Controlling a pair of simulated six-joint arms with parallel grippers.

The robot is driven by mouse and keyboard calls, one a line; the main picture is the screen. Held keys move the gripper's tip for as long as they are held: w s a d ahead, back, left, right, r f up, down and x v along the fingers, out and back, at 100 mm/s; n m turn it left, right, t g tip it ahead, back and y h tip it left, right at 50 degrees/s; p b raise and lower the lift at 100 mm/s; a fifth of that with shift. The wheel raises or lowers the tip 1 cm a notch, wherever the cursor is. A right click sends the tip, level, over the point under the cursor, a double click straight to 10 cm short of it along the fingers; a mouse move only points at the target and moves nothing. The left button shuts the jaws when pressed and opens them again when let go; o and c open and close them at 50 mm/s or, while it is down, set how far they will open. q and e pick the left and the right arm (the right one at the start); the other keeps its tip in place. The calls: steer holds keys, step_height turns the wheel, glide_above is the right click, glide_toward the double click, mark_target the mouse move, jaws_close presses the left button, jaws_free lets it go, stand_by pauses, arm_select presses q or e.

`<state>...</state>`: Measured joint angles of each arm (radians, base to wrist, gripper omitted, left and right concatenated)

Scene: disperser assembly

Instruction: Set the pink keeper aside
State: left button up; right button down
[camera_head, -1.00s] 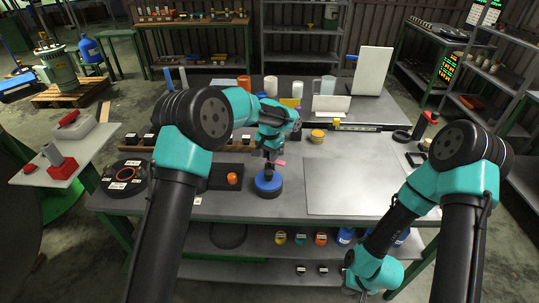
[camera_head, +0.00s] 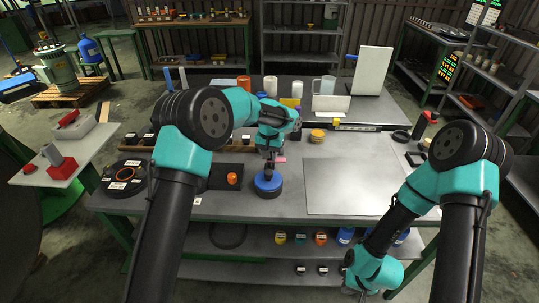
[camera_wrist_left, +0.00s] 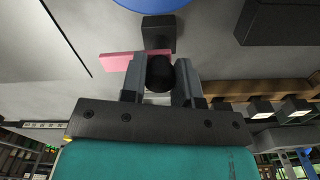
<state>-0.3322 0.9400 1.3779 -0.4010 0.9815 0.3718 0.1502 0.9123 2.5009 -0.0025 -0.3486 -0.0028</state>
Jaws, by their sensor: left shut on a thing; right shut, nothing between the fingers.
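The pink keeper (camera_head: 281,160) is a small flat pink strip above the blue round part (camera_head: 268,186) on the bench. My left gripper (camera_head: 270,157) is directly above that blue part. In the left wrist view the pink keeper (camera_wrist_left: 120,61) lies across the fingertips and sticks out to the left. A black round knob shows between the fingers of my left gripper (camera_wrist_left: 161,76), which is shut. A black block (camera_wrist_left: 159,32) and the blue part's edge (camera_wrist_left: 152,4) show just beyond. My right gripper (camera_head: 363,292) is low in front of the bench, shut and empty, mostly hidden.
A large pale plate (camera_head: 350,187) lies bare on the bench's right half. An orange cap (camera_head: 232,179) on a dark mat is left of the blue part. A yellow-orange round stack (camera_head: 317,135), a white bin (camera_head: 331,104) and cups stand behind.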

arm_select(q)
steer(key=o, duration=0.9)
step_height(320, 180, up, 18)
steer(key=shift+f, duration=0.25)
steer(key=shift+f, duration=0.1)
